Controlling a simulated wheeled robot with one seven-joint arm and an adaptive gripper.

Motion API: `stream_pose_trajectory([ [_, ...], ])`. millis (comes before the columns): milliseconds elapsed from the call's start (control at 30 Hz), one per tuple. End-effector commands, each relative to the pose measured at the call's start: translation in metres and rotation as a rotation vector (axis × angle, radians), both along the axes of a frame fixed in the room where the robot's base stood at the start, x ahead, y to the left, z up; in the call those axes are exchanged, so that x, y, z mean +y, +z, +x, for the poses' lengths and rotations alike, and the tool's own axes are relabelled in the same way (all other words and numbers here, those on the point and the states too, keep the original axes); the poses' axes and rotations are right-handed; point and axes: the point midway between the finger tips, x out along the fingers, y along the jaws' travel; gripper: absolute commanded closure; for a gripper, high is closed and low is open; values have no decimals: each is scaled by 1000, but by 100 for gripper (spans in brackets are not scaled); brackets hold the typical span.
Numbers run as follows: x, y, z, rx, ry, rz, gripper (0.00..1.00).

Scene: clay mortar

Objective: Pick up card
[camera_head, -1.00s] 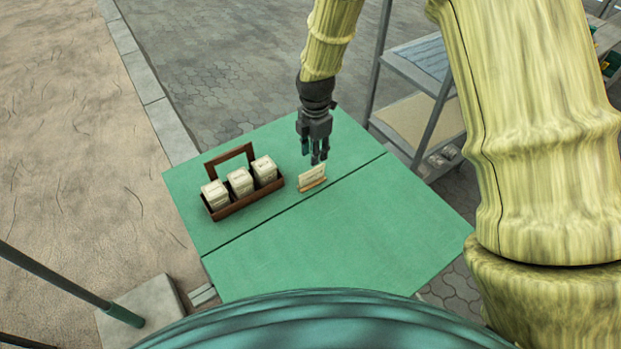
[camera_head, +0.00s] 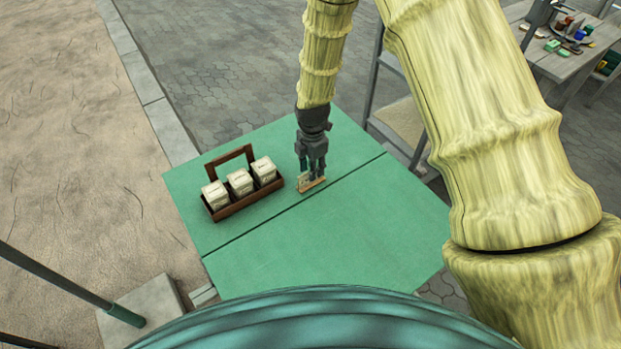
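A small cream card (camera_head: 304,180) stands in a narrow wooden holder (camera_head: 313,187) on the green table (camera_head: 330,240), near the seam across it. My gripper (camera_head: 311,174) points down right over the card, and its fingers cover part of it. The fingertips are at the card's height. The view is too small to tell whether the fingers touch the card or have closed on it.
A brown wooden caddy (camera_head: 240,204) with a handle holds 3 cream boxes to the left of the card. The front part of the table is bare. A grey metal shelf (camera_head: 400,125) stands behind the table at the right. A grey table with small items (camera_head: 575,50) is farther back.

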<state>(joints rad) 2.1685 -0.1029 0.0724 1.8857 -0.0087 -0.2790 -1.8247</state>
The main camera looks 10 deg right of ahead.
Motion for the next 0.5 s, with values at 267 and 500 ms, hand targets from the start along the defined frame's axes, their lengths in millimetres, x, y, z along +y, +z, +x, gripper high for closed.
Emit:
stream_pose_trajectory([
  [267,3,-26,2,1,0,1,71],
  [500,2,-35,2,0,1,0,71],
])
